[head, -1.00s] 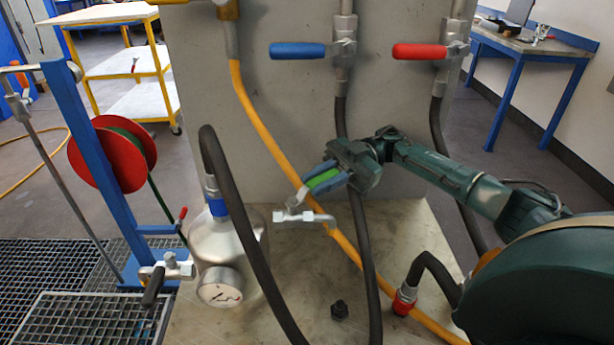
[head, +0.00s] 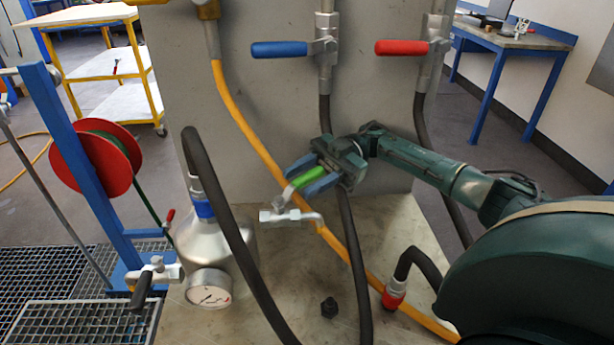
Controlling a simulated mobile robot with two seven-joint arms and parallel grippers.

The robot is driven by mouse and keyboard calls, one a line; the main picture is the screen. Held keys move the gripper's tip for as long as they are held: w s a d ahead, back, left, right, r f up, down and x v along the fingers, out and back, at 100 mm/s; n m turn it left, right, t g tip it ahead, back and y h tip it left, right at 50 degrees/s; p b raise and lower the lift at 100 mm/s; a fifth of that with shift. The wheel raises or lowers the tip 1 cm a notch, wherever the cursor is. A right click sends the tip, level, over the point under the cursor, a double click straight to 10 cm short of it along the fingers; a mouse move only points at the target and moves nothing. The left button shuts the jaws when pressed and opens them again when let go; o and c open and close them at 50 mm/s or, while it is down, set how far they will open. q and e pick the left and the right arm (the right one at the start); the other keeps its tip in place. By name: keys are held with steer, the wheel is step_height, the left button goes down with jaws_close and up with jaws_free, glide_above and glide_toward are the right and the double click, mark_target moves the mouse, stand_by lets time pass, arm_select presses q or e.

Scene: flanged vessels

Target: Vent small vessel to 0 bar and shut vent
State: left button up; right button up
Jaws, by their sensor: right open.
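The small silver vessel (head: 212,246) stands at the left of the plinth, with a blue collar (head: 204,208) on its neck. Its round white gauge (head: 209,289) faces me; the reading is too small to tell. A valve (head: 284,216) with a green lever handle (head: 309,179) sits on a short pipe right of the vessel. The lever slants up to the right. My right gripper (head: 303,179) is open, its blue-grey fingers on either side of the green lever. Whether a finger touches it, I cannot tell. My left gripper is not in view.
A black hose (head: 232,240) arches in front of the vessel. A yellow hose (head: 262,145) and another black hose (head: 352,240) run behind and below my gripper. Blue (head: 288,49) and red (head: 402,47) levers are on the panel. A black-handled valve (head: 157,272) is left of the vessel.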

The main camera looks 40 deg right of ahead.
mark_target(307, 174)
step_height(307, 174, up, 10)
stand_by(0.6)
steer(key=shift+c, duration=0.6)
